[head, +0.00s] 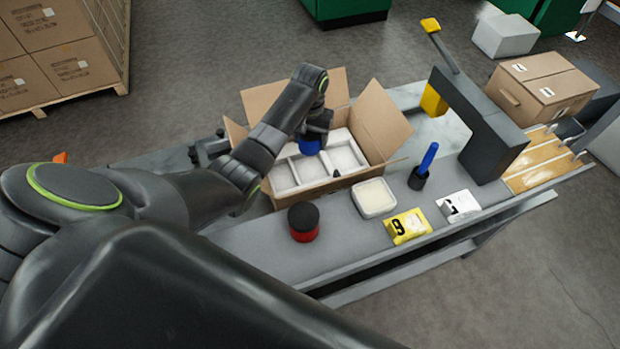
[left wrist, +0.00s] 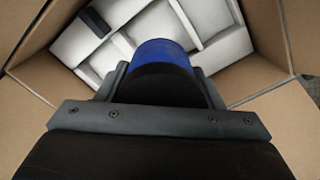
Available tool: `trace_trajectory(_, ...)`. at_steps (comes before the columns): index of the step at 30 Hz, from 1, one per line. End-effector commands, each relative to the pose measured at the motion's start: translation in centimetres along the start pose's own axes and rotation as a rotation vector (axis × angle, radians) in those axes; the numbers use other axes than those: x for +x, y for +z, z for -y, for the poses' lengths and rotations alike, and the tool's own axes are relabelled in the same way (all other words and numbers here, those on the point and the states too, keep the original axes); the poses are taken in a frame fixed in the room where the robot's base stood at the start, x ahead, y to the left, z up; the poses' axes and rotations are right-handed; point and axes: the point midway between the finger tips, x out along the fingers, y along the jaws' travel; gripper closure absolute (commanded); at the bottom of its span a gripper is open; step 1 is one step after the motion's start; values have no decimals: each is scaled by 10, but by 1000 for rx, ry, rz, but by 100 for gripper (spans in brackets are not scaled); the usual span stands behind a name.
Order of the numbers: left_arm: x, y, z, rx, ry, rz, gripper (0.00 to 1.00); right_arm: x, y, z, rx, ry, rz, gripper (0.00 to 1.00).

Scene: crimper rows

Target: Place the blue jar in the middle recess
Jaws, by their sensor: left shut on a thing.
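The blue jar (head: 309,146) is held by my left gripper (head: 318,128) over the open cardboard box (head: 379,122). A white insert (head: 312,179) with several recesses lies inside the box. In the left wrist view the blue jar (left wrist: 158,52) shows a black end toward the camera, between the gripper's two fingers (left wrist: 160,88). The insert (left wrist: 222,50) shows beyond it. The jar hides part of the insert, and I cannot tell whether it touches it. A small dark object (left wrist: 93,22) lies at the insert's left part. My right gripper is not in view.
On the grey bench stand a red jar with black lid (head: 303,222), a white tub (head: 374,197), a yellow numbered block (head: 408,226), a white block (head: 458,206) and a blue-handled tool (head: 424,167). A dark crimper press (head: 480,125) stands at right. The box flaps are spread open.

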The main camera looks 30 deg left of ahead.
Motion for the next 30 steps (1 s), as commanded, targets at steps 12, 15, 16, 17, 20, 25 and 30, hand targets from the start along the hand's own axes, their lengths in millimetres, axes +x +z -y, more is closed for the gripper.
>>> trace_trajectory(12,52,0,0,-1,-1,0,89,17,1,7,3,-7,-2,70)
trace_trajectory(15,66,0,0,0,-1,0,89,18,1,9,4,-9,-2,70)
trace_trajectory(16,69,-1,0,0,0,-1,89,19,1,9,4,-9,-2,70)
trace_trajectory(17,71,-1,0,0,0,-2,89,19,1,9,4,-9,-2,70)
trace_trajectory(20,78,-1,0,1,0,-2,89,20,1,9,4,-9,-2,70)
trace_trajectory(25,100,-1,-1,1,0,0,89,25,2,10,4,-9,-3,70)
trace_trajectory(30,112,-1,0,0,0,-3,89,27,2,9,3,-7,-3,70)
